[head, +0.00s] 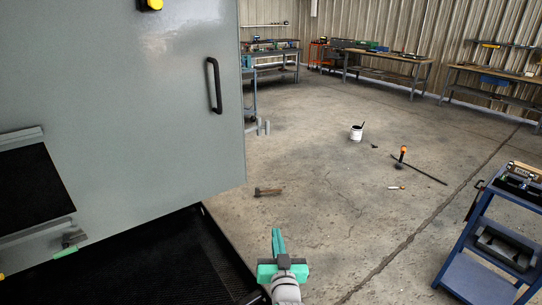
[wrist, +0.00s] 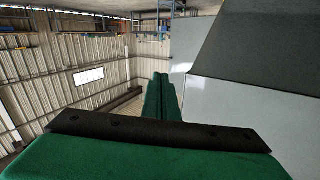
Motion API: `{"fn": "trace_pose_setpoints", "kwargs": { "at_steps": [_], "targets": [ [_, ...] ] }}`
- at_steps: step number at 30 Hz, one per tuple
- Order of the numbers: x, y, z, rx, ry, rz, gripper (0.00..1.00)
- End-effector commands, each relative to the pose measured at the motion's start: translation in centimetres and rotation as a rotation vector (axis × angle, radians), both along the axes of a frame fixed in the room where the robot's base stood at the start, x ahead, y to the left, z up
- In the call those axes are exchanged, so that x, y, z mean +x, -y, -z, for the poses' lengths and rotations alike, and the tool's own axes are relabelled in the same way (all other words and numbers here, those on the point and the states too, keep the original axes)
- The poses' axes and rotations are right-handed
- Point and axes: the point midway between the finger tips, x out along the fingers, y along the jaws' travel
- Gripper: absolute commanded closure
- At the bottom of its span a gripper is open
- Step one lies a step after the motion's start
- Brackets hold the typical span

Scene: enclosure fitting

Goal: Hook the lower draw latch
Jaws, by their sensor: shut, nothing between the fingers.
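A large grey enclosure (head: 150,110) fills the left of the head view, with a black bar handle (head: 215,86) near its right edge. I cannot pick out the lower draw latch for certain. A small grey fitting (head: 74,238) with a green strip (head: 65,251) sits low on the enclosure's left part; whether it is the latch I cannot tell. My gripper (head: 277,234) has green fingers, is shut and empty, and is out over the floor to the right of the enclosure, apart from it. In the wrist view its fingers (wrist: 162,80) lie together.
A black mat-like surface (head: 150,262) lies below the enclosure. A blue cart (head: 478,262) stands at right. Workbenches (head: 390,57) line the back wall. The middle floor is mostly clear.

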Motion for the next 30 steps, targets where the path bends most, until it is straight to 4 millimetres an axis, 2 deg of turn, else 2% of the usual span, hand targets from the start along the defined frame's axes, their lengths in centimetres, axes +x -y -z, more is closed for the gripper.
{"fn": "trace_pose_setpoints", "kwargs": {
  "at_steps": [1, 6, 12, 15, 18, 21, 30],
  "targets": [
    [1.5, 0.2, -2.2, -0.006, 0.016, -0.009, 1.0],
    [5.5, 0.4, -8.7, -0.03, 0.038, -0.045, 1.0],
    [8.8, 0.7, -16.5, -0.07, 0.062, -0.084, 1.0],
    [9.7, 0.8, -19.6, -0.087, 0.068, -0.099, 1.0],
    [10.2, 1.1, -21.8, -0.1, 0.073, -0.106, 1.0],
    [10.5, 1.1, -23.0, -0.109, 0.074, -0.112, 1.0],
    [10.5, 1.2, -23.4, -0.112, 0.074, -0.114, 1.0]
  ]
}}
